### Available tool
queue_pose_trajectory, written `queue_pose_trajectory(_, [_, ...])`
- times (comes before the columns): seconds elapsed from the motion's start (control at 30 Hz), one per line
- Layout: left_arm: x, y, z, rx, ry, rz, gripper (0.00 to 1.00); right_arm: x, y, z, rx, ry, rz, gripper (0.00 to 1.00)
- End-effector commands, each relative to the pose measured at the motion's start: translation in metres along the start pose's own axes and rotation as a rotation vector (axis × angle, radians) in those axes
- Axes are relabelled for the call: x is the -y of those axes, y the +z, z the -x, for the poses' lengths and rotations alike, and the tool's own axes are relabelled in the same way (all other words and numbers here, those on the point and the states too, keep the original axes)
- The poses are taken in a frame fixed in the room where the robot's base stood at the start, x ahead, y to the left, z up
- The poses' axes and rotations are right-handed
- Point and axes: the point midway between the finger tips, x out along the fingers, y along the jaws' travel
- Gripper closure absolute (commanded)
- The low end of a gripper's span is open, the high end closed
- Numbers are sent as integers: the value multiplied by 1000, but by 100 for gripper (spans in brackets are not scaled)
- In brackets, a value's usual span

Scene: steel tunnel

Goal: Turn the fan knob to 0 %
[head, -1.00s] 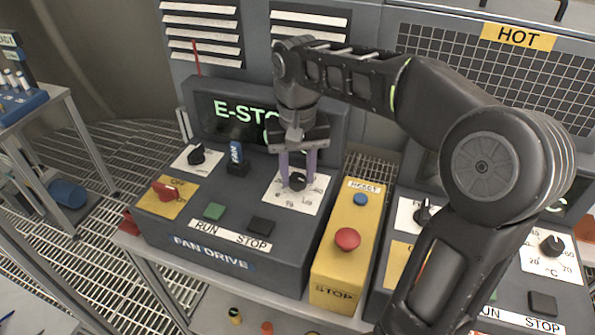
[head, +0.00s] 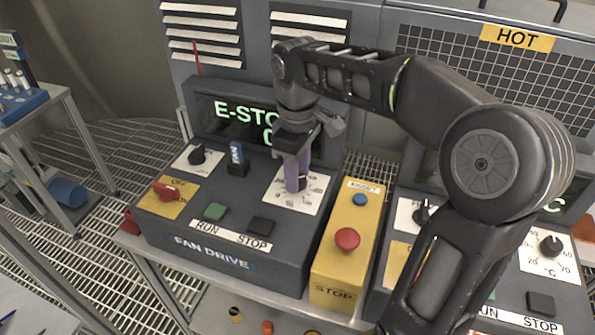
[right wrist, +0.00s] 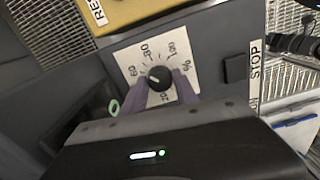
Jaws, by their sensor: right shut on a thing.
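The fan knob (head: 302,184) is a small black knob on a white dial plate (head: 317,190) at the right of the fan drive panel. My right gripper (head: 296,188) points down from above, its purple fingers shut around the knob. In the right wrist view the knob (right wrist: 159,77) sits between the two fingertips, with the dial plate (right wrist: 132,57) and its numbers around it. A short pale mark shows on the knob; I cannot tell exactly which value it points to. The display (head: 232,112) reads "E-STO" in green, partly hidden by my arm. My left gripper is out of view.
Right of the dial stands a yellow box with a red stop button (head: 347,239) and blue reset button (head: 360,199).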

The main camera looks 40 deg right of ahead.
Motion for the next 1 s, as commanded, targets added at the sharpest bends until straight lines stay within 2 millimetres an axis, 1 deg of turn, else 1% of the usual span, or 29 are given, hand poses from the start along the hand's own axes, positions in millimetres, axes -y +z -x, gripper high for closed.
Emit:
queue_pose_trajectory(0.7, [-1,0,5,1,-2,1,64,0,-1,1,-3,3,666,100])
queue_pose_trajectory(1.0, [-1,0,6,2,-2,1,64,0,-1,1,-2,3,850,100])
